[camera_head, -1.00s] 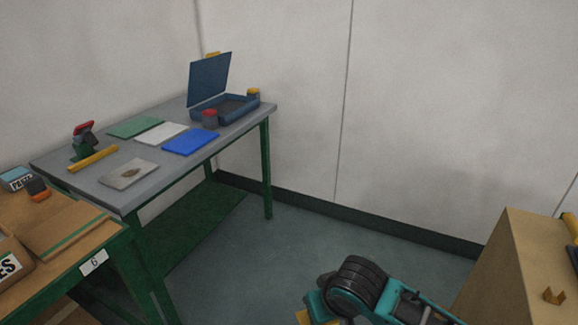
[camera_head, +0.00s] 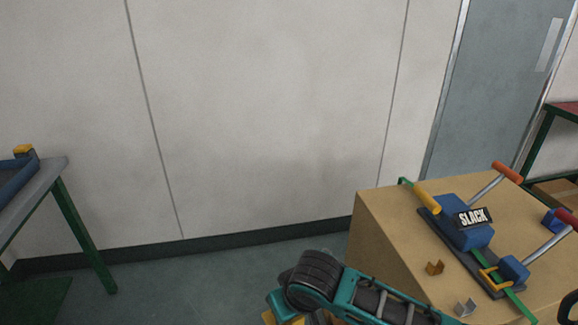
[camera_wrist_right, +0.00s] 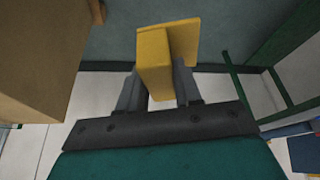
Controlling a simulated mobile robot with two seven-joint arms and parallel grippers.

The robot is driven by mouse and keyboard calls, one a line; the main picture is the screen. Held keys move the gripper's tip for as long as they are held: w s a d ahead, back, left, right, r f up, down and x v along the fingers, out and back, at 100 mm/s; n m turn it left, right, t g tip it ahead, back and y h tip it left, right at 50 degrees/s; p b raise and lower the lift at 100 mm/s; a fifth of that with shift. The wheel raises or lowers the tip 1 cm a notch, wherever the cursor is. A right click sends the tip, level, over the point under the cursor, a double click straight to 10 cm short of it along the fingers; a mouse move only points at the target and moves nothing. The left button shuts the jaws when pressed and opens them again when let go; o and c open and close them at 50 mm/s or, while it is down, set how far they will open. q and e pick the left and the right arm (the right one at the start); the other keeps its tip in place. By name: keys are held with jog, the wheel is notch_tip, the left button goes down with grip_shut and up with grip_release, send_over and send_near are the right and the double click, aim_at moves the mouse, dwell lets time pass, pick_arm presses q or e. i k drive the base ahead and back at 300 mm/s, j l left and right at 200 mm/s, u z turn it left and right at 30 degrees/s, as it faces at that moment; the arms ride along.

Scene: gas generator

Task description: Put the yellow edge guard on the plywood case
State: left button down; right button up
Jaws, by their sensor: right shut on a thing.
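The yellow edge guard (camera_wrist_right: 168,50), an L-shaped piece, is held between the fingers of my right gripper (camera_wrist_right: 158,84) in the right wrist view. The plywood case (camera_head: 374,235) stands at the lower right of the head view. Its side also shows at the upper left of the wrist view (camera_wrist_right: 42,55), apart from the guard. In the head view my right arm shows at the bottom, left of and in front of the case, and the gripper itself is not clearly seen. My left gripper is out of view.
A grey workbench (camera_head: 38,185) stands at the left. Floor between bench and case is clear. A grey door (camera_head: 490,85) is behind.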

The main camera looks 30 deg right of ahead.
aim_at(409, 190)
jog(key=i+z, duration=0.4)
jog(key=i+j+z, duration=0.1)
jog(key=i+z, duration=0.25)
jog(key=i, duration=0.2)
jog(key=i+j+z, duration=0.1)
jog(key=i+z, duration=0.25)
jog(key=i+j+z, duration=0.25)
jog(key=i+z, duration=0.15)
jog(key=i+j+z, duration=0.35)
jog(key=i, duration=0.15)
